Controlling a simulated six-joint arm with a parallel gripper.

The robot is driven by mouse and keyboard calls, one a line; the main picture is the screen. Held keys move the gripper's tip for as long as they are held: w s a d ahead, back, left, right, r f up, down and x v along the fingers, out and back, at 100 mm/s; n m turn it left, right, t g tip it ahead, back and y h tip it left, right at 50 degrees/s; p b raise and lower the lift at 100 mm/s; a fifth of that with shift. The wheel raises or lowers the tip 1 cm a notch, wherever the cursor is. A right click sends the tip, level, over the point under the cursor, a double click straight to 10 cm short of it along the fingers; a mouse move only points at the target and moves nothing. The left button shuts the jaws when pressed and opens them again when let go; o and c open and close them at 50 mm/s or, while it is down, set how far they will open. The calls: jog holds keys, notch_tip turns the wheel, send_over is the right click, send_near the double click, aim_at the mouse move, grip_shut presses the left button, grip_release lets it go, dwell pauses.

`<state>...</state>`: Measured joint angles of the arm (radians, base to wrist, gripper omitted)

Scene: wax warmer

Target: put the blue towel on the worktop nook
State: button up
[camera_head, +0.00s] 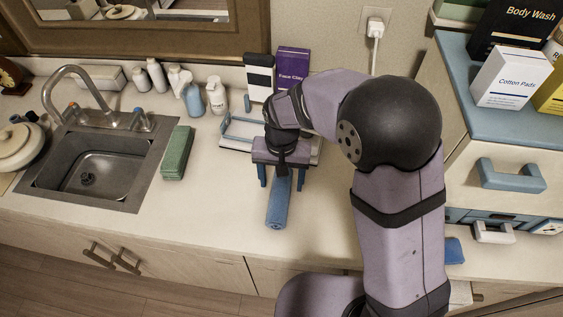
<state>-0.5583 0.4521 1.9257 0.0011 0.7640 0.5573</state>
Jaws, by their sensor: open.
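The blue towel (277,209) is a rolled cylinder lying on the worktop (215,215), one end toward the front edge. My gripper (281,180) is above the towel's far end, with one blue finger on each side of it. The fingers look apart and open. The far end of the towel is hidden under the gripper, and I cannot tell whether the fingers touch it. I cannot make out for sure which part of the worktop is the nook.
A folded green towel (177,153) lies between the sink (95,165) and my gripper. A blue-rimmed tray (240,133), bottles (215,95) and a purple Face Clay box (292,65) stand behind. Drawers (512,175) stand at right. The worktop left of the blue towel is clear.

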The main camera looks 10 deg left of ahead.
aim_at(281, 184)
notch_tip(281, 184, up, 10)
jog(key=b, duration=0.1)
jog(key=shift+f, duration=0.15)
jog(key=s+d+f, duration=0.2)
jog(key=s+d, duration=0.1)
jog(key=d, duration=0.4)
jog(key=s+d+f, duration=0.3)
jog(key=s+d, duration=0.1)
jog(key=d, duration=0.2)
jog(key=s+d+f, duration=0.2)
jog(key=s+d, duration=0.2)
jog(key=d, duration=0.3)
jog(key=shift+d+f, duration=0.2)
jog(key=shift+d, duration=0.15)
jog(key=shift+o, duration=0.5)
jog(key=shift+s+d+f, duration=0.15)
jog(key=shift+s+d, duration=0.05)
jog(key=shift+s, duration=0.15)
jog(key=shift+w+a, duration=0.1)
